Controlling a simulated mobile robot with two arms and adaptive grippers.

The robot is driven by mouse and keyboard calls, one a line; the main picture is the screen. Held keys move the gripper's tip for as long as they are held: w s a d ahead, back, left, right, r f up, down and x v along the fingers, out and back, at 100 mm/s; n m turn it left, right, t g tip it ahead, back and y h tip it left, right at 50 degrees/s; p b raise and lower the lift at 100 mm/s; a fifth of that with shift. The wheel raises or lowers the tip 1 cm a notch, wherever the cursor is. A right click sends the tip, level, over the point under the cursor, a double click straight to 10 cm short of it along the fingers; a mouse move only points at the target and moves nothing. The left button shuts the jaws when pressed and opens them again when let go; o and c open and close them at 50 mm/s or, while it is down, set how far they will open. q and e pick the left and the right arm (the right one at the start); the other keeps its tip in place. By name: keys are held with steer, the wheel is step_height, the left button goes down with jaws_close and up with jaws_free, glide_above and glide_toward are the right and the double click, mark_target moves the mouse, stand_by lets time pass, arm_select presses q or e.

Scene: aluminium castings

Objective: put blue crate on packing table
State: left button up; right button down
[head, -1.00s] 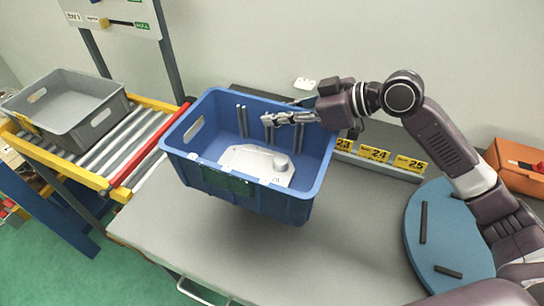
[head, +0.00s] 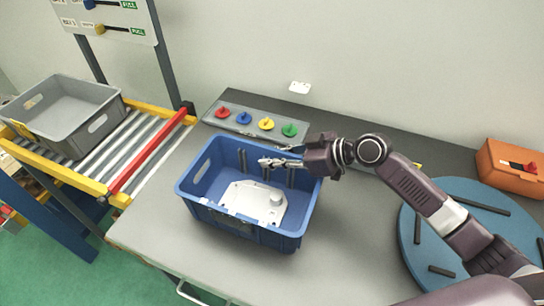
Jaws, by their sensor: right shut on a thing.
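The blue crate (head: 270,234) is upright on or just above the grey table (head: 350,235), left of its middle; I cannot tell for sure whether its bottom touches. A pale metal casting (head: 248,204) lies inside it. My right gripper (head: 286,159) is shut on the crate's far right rim, with a finger showing inside the crate. The fingers' outer side is partly hidden. My left gripper is not in view.
A roller conveyor (head: 128,150) with a grey crate (head: 105,124) stands at the left. A panel with coloured knobs (head: 245,119) lies behind the blue crate. A blue round turntable (head: 425,235) and an orange box (head: 505,168) are at the right. The table front is clear.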

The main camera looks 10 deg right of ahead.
steer(key=shift+r, duration=0.2)
steer(key=shift+f, duration=0.15)
steer(key=c, duration=1.9)
jaws_free()
steer(key=shift+s+d, duration=0.1)
steer(key=shift+d, duration=0.1)
steer(key=b+v, duration=0.3)
steer(key=v, duration=0.8)
steer(key=shift+s+r, duration=0.15)
steer(key=shift+r, duration=0.1)
steer(key=shift+d, duration=0.15)
